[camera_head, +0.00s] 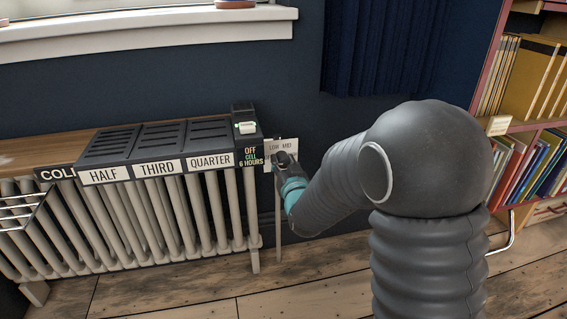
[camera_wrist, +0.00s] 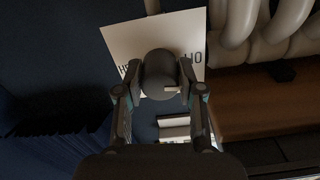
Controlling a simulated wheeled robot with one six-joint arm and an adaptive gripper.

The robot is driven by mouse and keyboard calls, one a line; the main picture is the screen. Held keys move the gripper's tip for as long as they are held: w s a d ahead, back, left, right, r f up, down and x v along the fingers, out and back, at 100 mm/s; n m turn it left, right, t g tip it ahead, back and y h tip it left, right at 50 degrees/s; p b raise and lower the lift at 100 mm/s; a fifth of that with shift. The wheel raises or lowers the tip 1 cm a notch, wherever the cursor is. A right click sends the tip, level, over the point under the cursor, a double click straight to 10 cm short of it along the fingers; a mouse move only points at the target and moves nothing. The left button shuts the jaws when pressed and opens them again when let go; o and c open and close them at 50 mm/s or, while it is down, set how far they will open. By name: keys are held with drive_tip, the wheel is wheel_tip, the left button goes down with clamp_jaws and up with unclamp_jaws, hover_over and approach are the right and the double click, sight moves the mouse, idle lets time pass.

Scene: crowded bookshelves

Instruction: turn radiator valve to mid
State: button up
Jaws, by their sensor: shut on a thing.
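The radiator valve is a dark round knob (camera_wrist: 159,72) in front of a white label plate (camera_wrist: 120,45). In the wrist view my gripper (camera_wrist: 160,80) has one finger on each side of the knob and is shut on it. A small pale mark shows at the knob's lower right edge in that view. In the head view the plate (camera_head: 291,146) reads LOW and MID along its top. My gripper (camera_head: 284,164) covers the plate's lower part and most of the knob there. I cannot tell which label the knob points to.
The pale ribbed radiator (camera_head: 190,205) stands left of the valve, with a dark vented cover (camera_head: 160,140) labelled HALF, THIRD and QUARTER. A dark box (camera_head: 245,135) with a white switch is close beside the plate. Bookshelves (camera_head: 500,127) stand at the right. Wooden floor lies below.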

drive_tip(key=m, duration=1)
drive_tip(key=shift+m, duration=0.4)
drive_tip(key=m, duration=1.1)
drive_tip(key=shift+m, duration=0.3)
drive_tip(key=o, duration=1.1)
drive_tip(key=shift+o, duration=0.2)
drive_tip(key=v, duration=1.2)
